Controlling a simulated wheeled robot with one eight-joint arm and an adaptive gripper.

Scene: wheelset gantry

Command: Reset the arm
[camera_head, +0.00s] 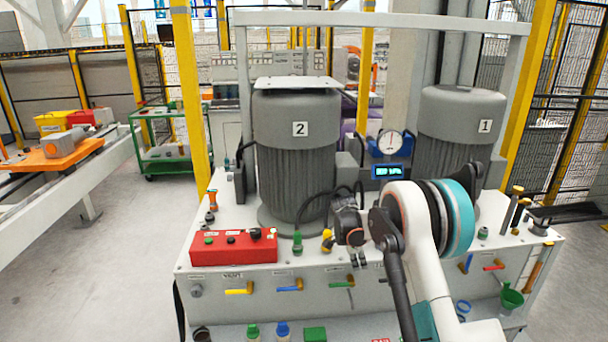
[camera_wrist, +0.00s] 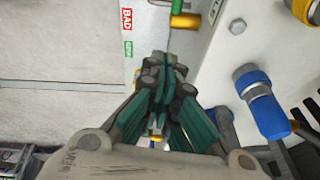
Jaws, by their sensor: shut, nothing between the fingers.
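My gripper (camera_wrist: 162,68) shows in the wrist view with its dark, teal-padded fingers drawn together and nothing between them. In the head view my gripper (camera_head: 358,260) hangs over the front of the workbench, before the motor marked 2 (camera_head: 297,150). My white arm with a teal band rises from the lower right and bends over there, hiding part of the bench and of the motor marked 1 (camera_head: 462,115).
The workbench (camera_head: 225,285) carries a red control box (camera_head: 234,248), a round gauge (camera_head: 390,142) and coloured valve handles on its front. A blue-capped fitting (camera_wrist: 264,105) is right of the fingers. Open floor (camera_head: 110,265) lies left, with a green cart (camera_head: 165,150) behind.

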